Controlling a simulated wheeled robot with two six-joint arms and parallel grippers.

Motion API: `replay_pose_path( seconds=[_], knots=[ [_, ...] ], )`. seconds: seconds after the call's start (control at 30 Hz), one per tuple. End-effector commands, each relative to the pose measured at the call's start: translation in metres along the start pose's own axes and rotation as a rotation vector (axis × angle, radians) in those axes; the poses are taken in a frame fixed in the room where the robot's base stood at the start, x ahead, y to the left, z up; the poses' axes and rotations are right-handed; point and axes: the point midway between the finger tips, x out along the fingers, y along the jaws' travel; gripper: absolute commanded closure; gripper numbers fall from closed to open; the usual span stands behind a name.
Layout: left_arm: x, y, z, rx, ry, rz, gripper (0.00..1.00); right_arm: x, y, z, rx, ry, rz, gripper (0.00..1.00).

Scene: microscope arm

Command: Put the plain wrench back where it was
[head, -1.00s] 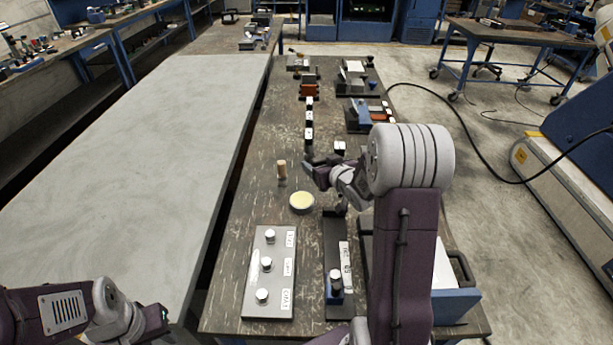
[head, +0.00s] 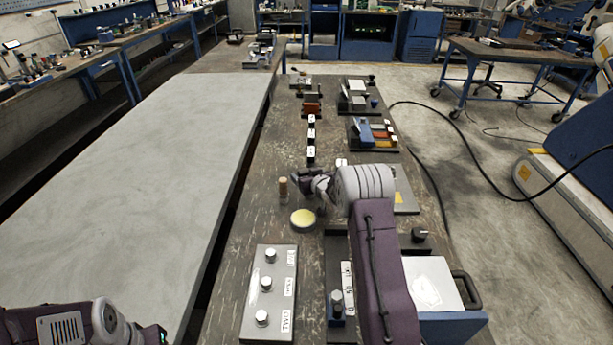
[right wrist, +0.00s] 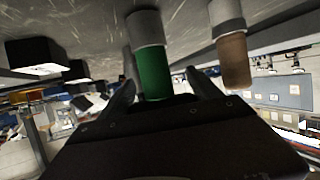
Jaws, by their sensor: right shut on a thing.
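My right gripper (head: 298,182) is low over the dark workbench, beside a brown-topped upright peg (head: 283,190). In the right wrist view its two fingers (right wrist: 163,95) are shut on a green-handled piece (right wrist: 153,75) with a grey cylindrical part. The brown-topped peg also stands beside it there (right wrist: 234,60), apart from the fingers. I cannot make out a wrench shape in any view, nor tell whether the green-handled piece is the plain wrench. My left arm shows only at the bottom left of the head view; its fingers are outside the picture.
A pale yellow round dish (head: 303,220) lies just in front of the right gripper. Labelled black blocks (head: 311,136) stand in a row behind it. A three-knob plate (head: 268,290) and a grey-and-blue box (head: 440,285) are nearer. The pale tabletop (head: 130,190) at left is bare.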

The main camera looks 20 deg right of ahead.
Motion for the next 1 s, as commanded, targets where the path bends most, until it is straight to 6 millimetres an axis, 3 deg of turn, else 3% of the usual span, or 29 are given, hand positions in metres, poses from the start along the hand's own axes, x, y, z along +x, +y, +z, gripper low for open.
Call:
replay_pose_path(
  seconds=[0.4,0.43,0.5,0.87,1.0],
  knots=[
    [0.004,0.000,0.000,0.000,0.000,0.000,0.64,0.004,0.000,0.004,0.000,0.004,0.000,0.97],
    [0.003,0.000,0.000,0.000,0.000,0.000,0.64,0.004,0.000,0.004,0.000,0.001,0.001,0.19],
    [0.003,0.000,0.000,0.000,0.000,0.000,0.64,0.004,0.000,0.004,0.000,0.001,0.000,0.06],
    [-0.003,0.000,0.000,0.000,0.000,0.000,0.64,0.001,0.000,-0.003,0.000,0.002,0.000,0.06],
    [0.000,0.000,0.000,0.000,0.000,0.000,0.64,-0.017,0.001,0.000,0.001,0.000,0.001,0.06]
  ],
)
